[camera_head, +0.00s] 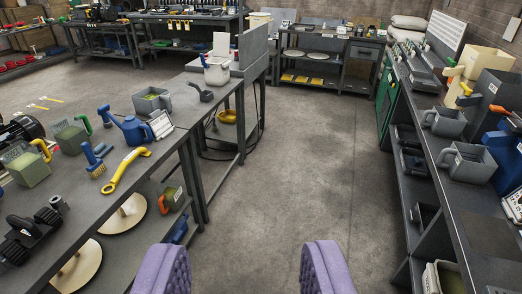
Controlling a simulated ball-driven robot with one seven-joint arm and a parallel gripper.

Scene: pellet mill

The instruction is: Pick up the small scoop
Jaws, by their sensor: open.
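My gripper (245,265) shows as two purple ribbed fingers at the bottom edge, wide apart with only floor seen between them. A small dark scoop-like piece (206,95) with a raised handle lies near the far end of the left bench (185,118), ahead and to the left of my gripper. Two larger grey scoop-like containers with handles, one farther (443,122) and one nearer (468,162), stand on the right bench (445,190). I cannot tell for sure which is the small scoop. My gripper touches none of them.
The concrete floor (300,150) between the benches is clear. A shelf table (325,60) stands at the back.

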